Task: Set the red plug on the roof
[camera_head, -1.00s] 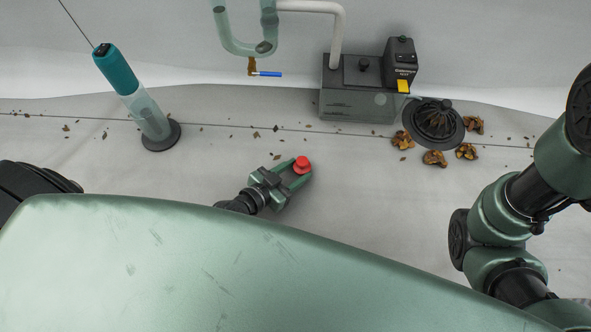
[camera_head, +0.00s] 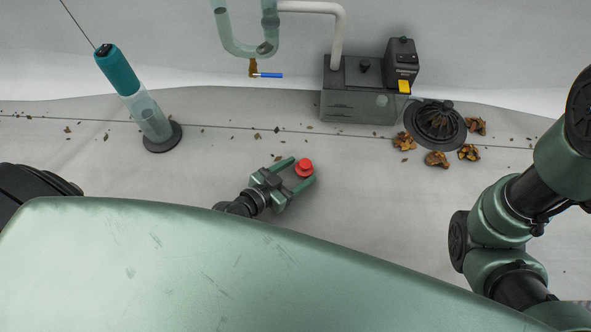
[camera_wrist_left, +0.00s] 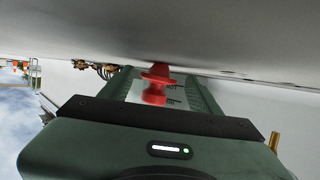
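The red plug (camera_head: 305,167) is on the grey roof (camera_head: 370,190) near the middle of the head view, and it appears to rest on the surface. My left gripper (camera_head: 292,174) is low at the roof with its fingers spread on either side of the plug. The left wrist view shows the plug (camera_wrist_left: 156,84) between the two green fingers, with a gap to each, so nothing is gripped. The plug's wide flange is toward the roof in that view. My right arm shows at the right edge, but its gripper is outside the frame.
A black drain strainer (camera_head: 436,123) with dry leaves (camera_head: 437,159) around it lies at the right. A teal-topped clear cylinder (camera_head: 152,123) stands at the left. A pipe with a blue-handled valve (camera_head: 268,75) hangs at the back. The roof around the plug is clear.

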